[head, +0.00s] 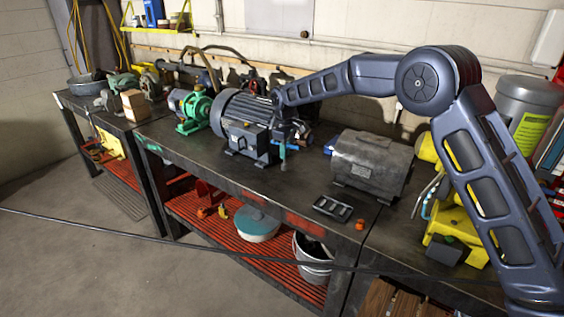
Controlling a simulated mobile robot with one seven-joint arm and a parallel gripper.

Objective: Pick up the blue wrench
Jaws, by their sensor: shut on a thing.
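My arm reaches in from the right, and my gripper (284,138) is over the bench, just right of the large dark blue-grey motor. It is shut on a slim teal-blue piece, which I take to be the blue wrench (283,154). The piece hangs nearly upright below the fingers. Its upper part is hidden by the gripper, and it is too small to tell whether its lower end touches the bench.
The large motor (240,120) stands close at left, with a green pump (195,112) beyond it. A grey motor (370,165) is at right, with a black tray (333,208) in front.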

